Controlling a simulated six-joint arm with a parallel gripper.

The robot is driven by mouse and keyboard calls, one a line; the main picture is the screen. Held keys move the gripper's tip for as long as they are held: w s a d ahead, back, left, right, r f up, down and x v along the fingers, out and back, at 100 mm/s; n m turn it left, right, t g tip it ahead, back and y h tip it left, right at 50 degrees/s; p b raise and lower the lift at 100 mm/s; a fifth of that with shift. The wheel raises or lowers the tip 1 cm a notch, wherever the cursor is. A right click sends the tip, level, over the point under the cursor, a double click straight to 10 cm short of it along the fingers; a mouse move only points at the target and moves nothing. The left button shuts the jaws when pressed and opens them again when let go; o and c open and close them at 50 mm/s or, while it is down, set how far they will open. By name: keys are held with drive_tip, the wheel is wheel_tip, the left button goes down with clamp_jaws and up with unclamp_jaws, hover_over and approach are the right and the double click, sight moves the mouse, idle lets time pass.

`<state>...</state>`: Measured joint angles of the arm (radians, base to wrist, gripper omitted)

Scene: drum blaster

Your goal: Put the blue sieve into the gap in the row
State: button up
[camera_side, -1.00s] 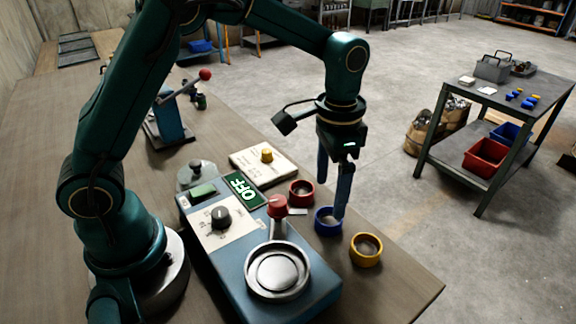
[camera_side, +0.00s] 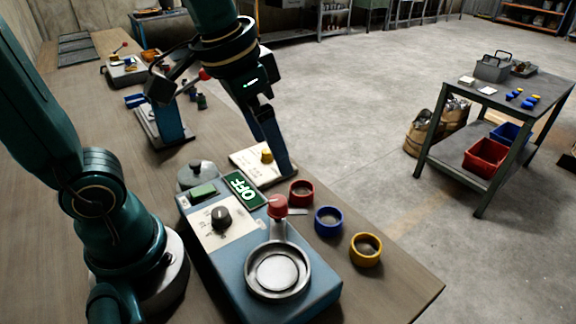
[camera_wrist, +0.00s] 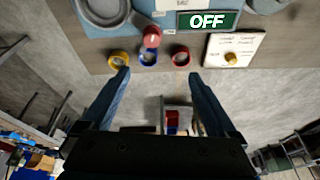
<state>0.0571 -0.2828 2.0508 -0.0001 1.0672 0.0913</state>
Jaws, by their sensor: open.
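The blue sieve (camera_side: 328,231), a short ring, stands on the table between the red sieve (camera_side: 301,201) and the yellow sieve (camera_side: 366,260), with small spaces on both sides. The three make a row along the table edge. In the wrist view the blue sieve (camera_wrist: 148,63) also lies between the yellow (camera_wrist: 119,66) and red (camera_wrist: 180,62) ones. My gripper (camera_side: 279,168) is empty, to the left of and behind the blue sieve in the side view, near the card. The wrist view shows its fingers (camera_wrist: 159,75) wide apart with nothing between them.
A blue machine (camera_side: 250,262) with a round metal dish, red-topped post and OFF display stands left of the row. A pale card (camera_side: 248,157) with a yellow knob lies behind it. A lever device (camera_side: 168,120) stands further back. The table's front right corner is clear.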

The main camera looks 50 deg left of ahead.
drive_tip(key=s+a+f+n+t, duration=0.1)
drive_tip(key=s+f+t, duration=0.1)
drive_tip(key=s, duration=0.3)
drive_tip(key=shift+s+a+f+n, duration=0.15)
drive_tip(key=shift+s+n, duration=0.2)
drive_tip(key=shift+n, duration=0.05)
